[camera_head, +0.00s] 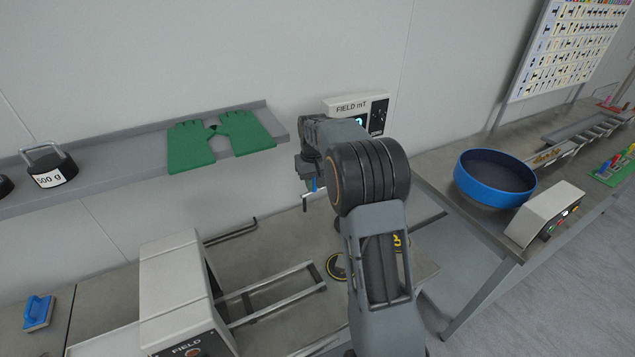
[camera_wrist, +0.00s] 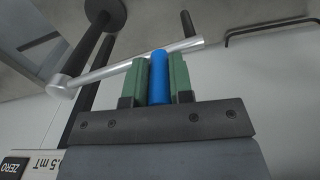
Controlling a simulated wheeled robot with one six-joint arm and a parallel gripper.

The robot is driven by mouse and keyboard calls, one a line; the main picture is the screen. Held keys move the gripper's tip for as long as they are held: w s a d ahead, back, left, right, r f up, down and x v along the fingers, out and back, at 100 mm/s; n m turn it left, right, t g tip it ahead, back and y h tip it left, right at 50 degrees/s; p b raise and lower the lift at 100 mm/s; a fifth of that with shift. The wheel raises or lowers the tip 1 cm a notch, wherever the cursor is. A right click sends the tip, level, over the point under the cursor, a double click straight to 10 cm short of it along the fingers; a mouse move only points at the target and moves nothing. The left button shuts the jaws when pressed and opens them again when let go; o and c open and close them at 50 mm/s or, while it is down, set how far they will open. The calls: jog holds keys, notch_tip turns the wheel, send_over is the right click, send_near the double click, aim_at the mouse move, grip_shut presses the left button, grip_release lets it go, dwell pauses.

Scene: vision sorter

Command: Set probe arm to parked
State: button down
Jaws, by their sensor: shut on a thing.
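In the wrist view my gripper (camera_wrist: 159,62) has green finger pads shut on an upright blue handle (camera_wrist: 159,84). The handle touches a silver rod (camera_wrist: 120,68), which appears to be the probe arm. The rod runs aslant, its ringed end at a dark post (camera_wrist: 90,48) with a round base. A short dark peg (camera_wrist: 188,22) stands behind the rod's other end. In the head view my gripper (camera_head: 312,184) is small beyond my arm, with a bit of blue at its tip; my arm hides most of the probe arm there.
A field meter (camera_head: 358,108) is on the wall side behind my arm. A bent black rod (camera_head: 232,231) and metal rails (camera_head: 270,300) are left of my arm, beside a grey box (camera_head: 178,280). Green gloves (camera_head: 195,150) lie on the shelf. A blue bowl (camera_head: 495,180) stands right.

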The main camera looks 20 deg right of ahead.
jog(key=c, duration=1)
grip_release()
notch_tip(320, 180, up, 14)
jog(key=shift+f+b, duration=0.1)
jog(key=shift+b, duration=0.35)
jog(key=shift+c, duration=0.2)
